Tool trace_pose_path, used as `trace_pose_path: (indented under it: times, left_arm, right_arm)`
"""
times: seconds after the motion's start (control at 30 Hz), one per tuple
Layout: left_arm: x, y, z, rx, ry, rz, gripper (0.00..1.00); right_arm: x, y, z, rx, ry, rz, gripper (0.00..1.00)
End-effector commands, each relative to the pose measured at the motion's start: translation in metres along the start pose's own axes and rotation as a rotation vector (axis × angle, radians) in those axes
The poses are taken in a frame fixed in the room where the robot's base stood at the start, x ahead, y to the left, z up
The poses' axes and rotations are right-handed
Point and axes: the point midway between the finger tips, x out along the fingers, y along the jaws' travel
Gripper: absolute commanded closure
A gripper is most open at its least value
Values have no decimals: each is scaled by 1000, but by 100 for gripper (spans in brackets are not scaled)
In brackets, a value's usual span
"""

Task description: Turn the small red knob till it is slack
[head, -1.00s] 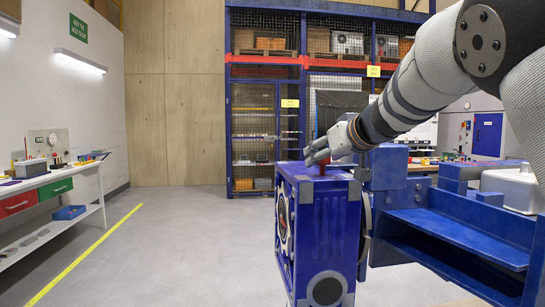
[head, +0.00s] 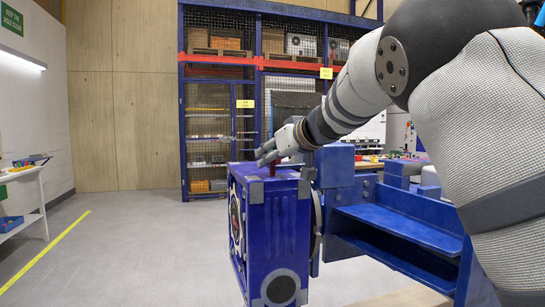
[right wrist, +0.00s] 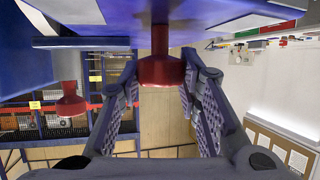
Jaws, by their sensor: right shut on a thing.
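A red knob (head: 272,170) stands on the top of the blue jig box (head: 284,222) in the head view. My right gripper (head: 266,156) is at this knob from above. In the right wrist view the red knob (right wrist: 161,70) is between the fingers of my right gripper (right wrist: 163,82), which are shut on it. A second red knob (right wrist: 70,103) shows to the left in that view, apart from the fingers. The fingers partly hide the knob in the head view, so its turn angle cannot be told. My left gripper is not in view.
A blue stand (head: 390,226) carries the jig box on its right side. A caged blue rack (head: 218,115) stands behind. A white side table (head: 22,178) is at the left. The grey floor (head: 140,240) left of the jig is clear.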

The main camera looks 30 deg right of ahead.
Motion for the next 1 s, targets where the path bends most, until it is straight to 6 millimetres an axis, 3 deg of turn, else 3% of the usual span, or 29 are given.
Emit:
trace_pose_path:
  times: [0.6,1.0]
  left_arm:
    - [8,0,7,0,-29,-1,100]
    - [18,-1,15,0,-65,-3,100]
  right_arm:
    - [4,1,4,-172,-6,-414,96]
    - [2,1,3,-233,-5,-563,96]
